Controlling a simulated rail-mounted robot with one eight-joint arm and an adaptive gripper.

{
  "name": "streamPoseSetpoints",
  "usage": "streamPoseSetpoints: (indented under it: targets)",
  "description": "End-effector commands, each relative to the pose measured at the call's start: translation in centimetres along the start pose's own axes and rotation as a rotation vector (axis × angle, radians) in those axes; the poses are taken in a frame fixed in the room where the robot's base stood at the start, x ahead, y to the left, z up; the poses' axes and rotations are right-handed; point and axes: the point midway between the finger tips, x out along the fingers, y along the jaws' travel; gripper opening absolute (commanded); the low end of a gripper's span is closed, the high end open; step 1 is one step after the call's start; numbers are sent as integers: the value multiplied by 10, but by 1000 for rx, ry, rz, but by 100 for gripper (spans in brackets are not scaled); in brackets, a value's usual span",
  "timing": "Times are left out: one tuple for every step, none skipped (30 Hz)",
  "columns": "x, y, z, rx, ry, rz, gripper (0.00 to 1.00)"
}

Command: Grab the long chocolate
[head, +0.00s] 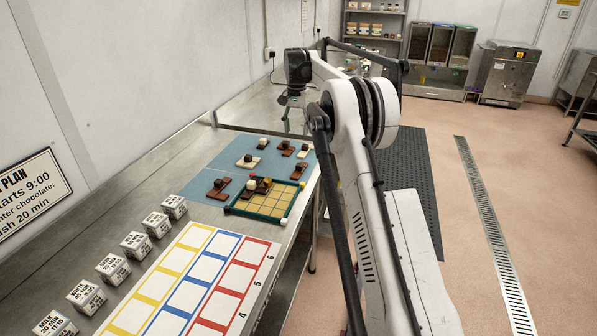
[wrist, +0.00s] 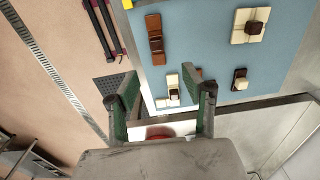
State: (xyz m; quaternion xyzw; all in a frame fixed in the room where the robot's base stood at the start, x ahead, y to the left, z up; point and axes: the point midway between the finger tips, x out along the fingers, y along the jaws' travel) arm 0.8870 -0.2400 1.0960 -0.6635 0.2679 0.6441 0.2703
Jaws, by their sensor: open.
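A long brown chocolate bar (wrist: 156,38) with a darker block across its middle lies on the blue mat near its left edge in the wrist view. It appears to match the brown piece (head: 298,172) at the mat's right edge in the head view. Other brown and cream chocolates lie on the mat, including a cream one (wrist: 250,25) and a small dark one (wrist: 240,79). My gripper (wrist: 166,92) is open, with its green-padded fingers apart. The long bar is ahead of the fingertips, outside them. Cream and brown pieces (wrist: 173,83) show between or beneath the fingers; their depth is unclear.
A green-framed tray (head: 262,213) with pieces in its far part stands on the steel bench. A coloured grid board (head: 195,285) and several white labelled cubes (head: 137,245) are nearer. The blue mat (head: 222,158) has bare room between chocolates. A wall runs along the left.

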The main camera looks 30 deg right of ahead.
Motion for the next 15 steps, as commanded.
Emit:
streamPoseSetpoints:
  targets:
    - [8, 2, -6, 12, -8, 5, 44]
    - [12, 2, -9, 17, -12, 7, 44]
    - [16, 3, -11, 23, -16, 9, 44]
    - [19, 4, -13, 27, -18, 10, 44]
    - [22, 4, -14, 30, -20, 12, 44]
    - [24, 4, -15, 34, -22, 13, 44]
    - [25, 5, -16, 35, -23, 14, 44]
    - [27, 5, -16, 37, -24, 14, 44]
    - [31, 5, -16, 37, -25, 14, 44]
    - [34, 5, -16, 38, -25, 14, 44]
    - [38, 5, -16, 38, -25, 14, 44]
    - [44, 5, -16, 37, -25, 14, 44]
    - [49, 5, -16, 37, -25, 14, 44]
    - [55, 5, -15, 37, -25, 14, 44]
    - [62, 5, -15, 37, -25, 14, 44]
